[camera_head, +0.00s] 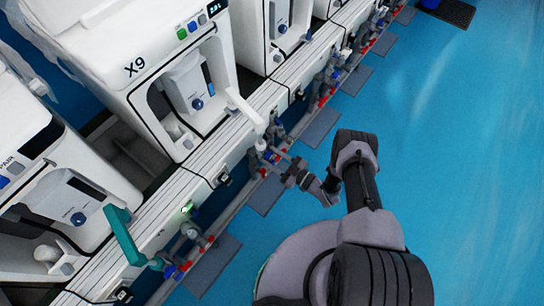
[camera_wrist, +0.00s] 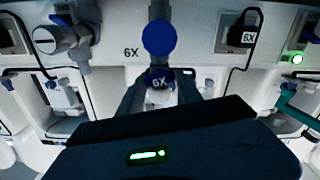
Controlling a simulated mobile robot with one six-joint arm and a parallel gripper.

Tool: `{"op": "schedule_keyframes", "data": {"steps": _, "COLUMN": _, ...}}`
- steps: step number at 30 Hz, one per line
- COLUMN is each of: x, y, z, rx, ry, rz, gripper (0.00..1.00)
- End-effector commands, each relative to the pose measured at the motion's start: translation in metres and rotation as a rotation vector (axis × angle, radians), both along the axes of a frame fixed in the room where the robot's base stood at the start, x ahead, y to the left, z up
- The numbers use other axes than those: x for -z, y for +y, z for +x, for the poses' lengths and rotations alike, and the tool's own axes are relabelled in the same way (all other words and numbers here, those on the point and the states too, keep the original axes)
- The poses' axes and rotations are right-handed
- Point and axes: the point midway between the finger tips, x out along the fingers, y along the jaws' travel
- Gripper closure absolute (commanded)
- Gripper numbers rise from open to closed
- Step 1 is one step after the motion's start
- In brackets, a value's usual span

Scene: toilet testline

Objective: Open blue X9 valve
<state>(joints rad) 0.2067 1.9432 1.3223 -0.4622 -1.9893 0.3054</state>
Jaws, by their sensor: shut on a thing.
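The blue X9 valve (camera_wrist: 158,77) is in the upper middle of the wrist view, its label upside down. It sits below a round blue knob or cap (camera_wrist: 159,38) on a grey pipe. My gripper (camera_wrist: 160,92) has its dark fingers on both sides of the valve's blue handle and is shut on it. In the head view, my gripper (camera_head: 279,155) reaches left to the pipework under the white machine marked X9 (camera_head: 134,67). There the handle is small and partly hidden by the gripper, so its exact angle cannot be told.
A row of white machines stands along a white rail (camera_head: 205,160), with similar blue and red valves (camera_head: 178,270) below it. A teal handle (camera_head: 122,236) sticks up at the lower left. Grey mats (camera_head: 213,267) lie on the blue floor (camera_head: 460,150), which is open at right.

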Motion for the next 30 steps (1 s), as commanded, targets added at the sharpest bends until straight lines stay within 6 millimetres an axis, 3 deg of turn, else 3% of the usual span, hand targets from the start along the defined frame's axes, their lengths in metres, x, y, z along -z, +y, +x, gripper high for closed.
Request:
{"op": "schedule_keyframes", "data": {"steps": 12, "x": 0.0009, "y": 0.0005, "z": -0.0013, "rx": 0.001, "ry": -0.180, "rz": -0.141, "gripper": 0.99}}
{"op": "schedule_keyframes", "data": {"steps": 30, "x": 0.0014, "y": 0.0005, "z": -0.0016, "rx": 0.001, "ry": -0.226, "rz": -0.178, "gripper": 0.99}}
